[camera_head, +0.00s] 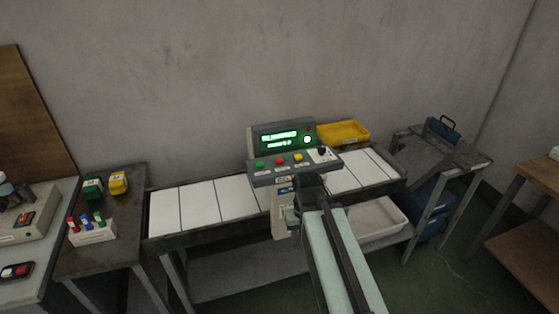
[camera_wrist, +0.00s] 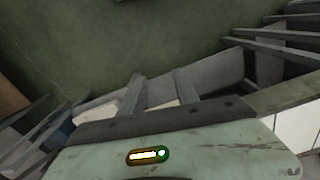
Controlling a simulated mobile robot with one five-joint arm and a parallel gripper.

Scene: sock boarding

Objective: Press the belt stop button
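The control console (camera_head: 263,181) stands at the front edge of the belt. Its sloped top carries a green button (camera_head: 259,164), a red button (camera_head: 279,161), a yellow button (camera_head: 298,157) and a dark knob (camera_head: 322,151). The red one looks like the stop button, but the labels are too small to read. My gripper (camera_head: 309,184) is at the console's front, below and right of the red button. Whether it touches the console is unclear, and its fingers are not clear. The wrist view shows mostly floor and frame parts, with no buttons.
A lit display (camera_head: 280,139) stands behind the buttons. The belt (camera_head: 199,204) has white panels. A yellow tray (camera_head: 343,132) sits behind it, and a pale bin (camera_head: 375,219) is below. Side tables (camera_head: 110,240) stand left, and a cart (camera_head: 470,156) stands right.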

